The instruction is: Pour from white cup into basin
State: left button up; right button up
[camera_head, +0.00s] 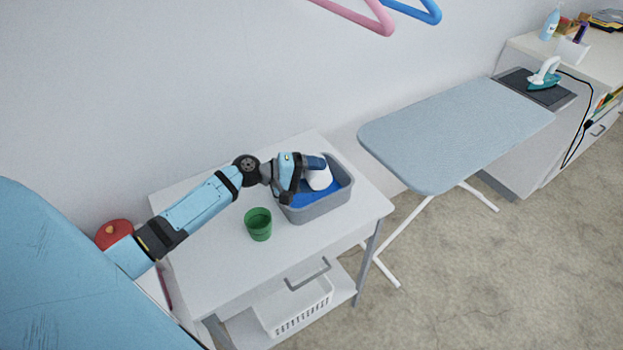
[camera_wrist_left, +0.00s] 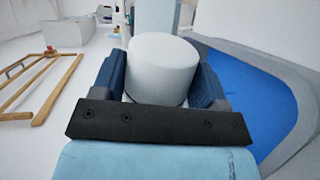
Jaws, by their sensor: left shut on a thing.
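The white cup (camera_head: 319,179) is in my left gripper (camera_head: 309,172), which is shut on it. In the head view the cup is tilted over the grey basin (camera_head: 308,212), which has a blue inside. In the left wrist view the cup (camera_wrist_left: 160,65) sits between the two dark blue fingers of my left gripper (camera_wrist_left: 162,75). The basin's blue inside (camera_wrist_left: 245,95) shows to the right of the cup there. The cup's opening is hidden, and I cannot see any contents leaving it. My right gripper is not in view.
A green cup (camera_head: 258,224) stands on the white table (camera_head: 215,260), left of the basin. A white basket (camera_head: 295,305) is on the lower shelf. An ironing board (camera_head: 455,130) stands to the right. Pink (camera_head: 360,14) and blue (camera_head: 418,10) hangers are above.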

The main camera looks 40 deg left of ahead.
aim_at(312, 187)
pick_arm(q)
jog(key=shift+s+d+f+m+b, duration=0.2)
jog(key=shift+d+f+m+b, duration=0.05)
jog(key=shift+f+m+b, duration=0.3)
jog(key=shift+s+d+r+m+y+p, duration=0.3)
jog(key=shift+d+r+m+p, duration=0.1)
jog(key=shift+r+m+p, duration=0.1)
jog(key=shift+s+d+r+m+y+p, duration=0.25)
jog(key=shift+d+r+m+p, duration=0.1)
jog(key=shift+r+p, duration=0.1)
jog(key=shift+f+m+t+b, duration=0.35)
jog(key=shift+f+b, duration=0.2)
jog(key=shift+b, duration=0.25)
jog(key=shift+f+y, duration=0.15)
jog(key=shift+y, duration=0.1)
jog(key=shift+r+m+t+y, duration=0.35)
jog(key=shift+r+m+y, duration=0.05)
jog(key=shift+m, duration=0.45)
jog(key=shift+s+d+f+m+b, duration=0.1)
jog(key=shift+f+m+b, duration=0.4)
jog(key=shift+f+b, duration=0.25)
jog(key=shift+s+d+m+t+y+p, duration=0.5)
jog(key=shift+d+m+p, duration=0.2)
jog(key=shift+m, duration=0.55)
jog(key=shift+s+d+m+t+y+p, duration=0.35)
jog(key=shift+s+d+m+t+p, duration=0.25)
jog(key=shift+m, duration=0.6)
jog(key=shift+s+d+m+t+y+p, duration=0.45)
jog(key=shift+d+m+p, duration=0.3)
jog(key=shift+m, duration=0.5)
